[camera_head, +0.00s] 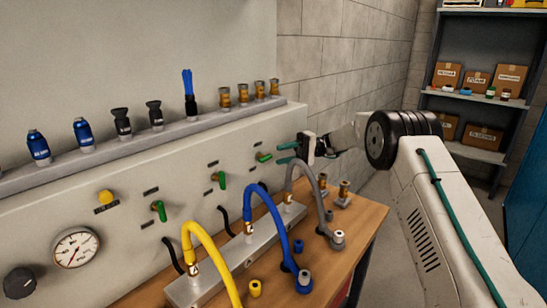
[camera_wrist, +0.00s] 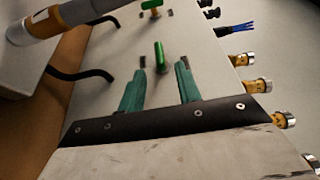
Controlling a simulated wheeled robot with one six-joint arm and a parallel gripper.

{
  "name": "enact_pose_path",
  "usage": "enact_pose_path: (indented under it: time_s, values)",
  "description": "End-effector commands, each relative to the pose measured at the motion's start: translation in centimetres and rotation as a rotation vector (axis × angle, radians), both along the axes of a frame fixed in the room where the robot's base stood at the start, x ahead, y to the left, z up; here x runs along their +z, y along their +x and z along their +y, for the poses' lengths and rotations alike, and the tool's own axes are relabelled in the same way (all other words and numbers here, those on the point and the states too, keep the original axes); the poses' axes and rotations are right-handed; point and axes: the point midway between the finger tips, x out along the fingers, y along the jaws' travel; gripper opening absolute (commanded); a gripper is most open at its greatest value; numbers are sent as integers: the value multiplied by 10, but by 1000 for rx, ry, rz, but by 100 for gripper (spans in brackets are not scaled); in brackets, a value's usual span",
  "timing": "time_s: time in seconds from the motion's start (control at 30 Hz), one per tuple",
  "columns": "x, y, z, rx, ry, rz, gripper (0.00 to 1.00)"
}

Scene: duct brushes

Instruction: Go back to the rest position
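My gripper (camera_head: 284,153) is raised in front of the grey panel's right end, close to the rightmost green valve handle (camera_head: 264,157). In the wrist view my gripper (camera_wrist: 161,78) has its two green fingers spread apart, with nothing held between them. A green handle (camera_wrist: 159,55) shows beyond the fingertips, seemingly not gripped; the exact gap to it is unclear. My arm reaches in from the right of the head view. A blue-bristled brush (camera_head: 188,88) stands upright on the panel's ledge and also shows in the wrist view (camera_wrist: 239,28).
Yellow (camera_head: 202,240), blue (camera_head: 270,218) and grey (camera_head: 315,185) hoses arch over the wooden bench (camera_head: 364,220) below my gripper. Several fittings line the ledge (camera_head: 105,151). A shelf with boxes (camera_head: 476,82) stands behind at right. Open air lies above the bench's right end.

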Motion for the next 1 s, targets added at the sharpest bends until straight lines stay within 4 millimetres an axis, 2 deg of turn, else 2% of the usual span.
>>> enact_pose_path:
  time_s: [0.2,0.5,0.63,0.77,1.0]
  values:
    - [0,6,-16,-1,-1,0,34]
    - [1,6,-16,0,-3,0,34]
    - [14,-2,-14,1,-42,0,34]
    - [43,-24,-11,2,-147,2,34]
    - [94,-92,-12,-15,-405,2,34]
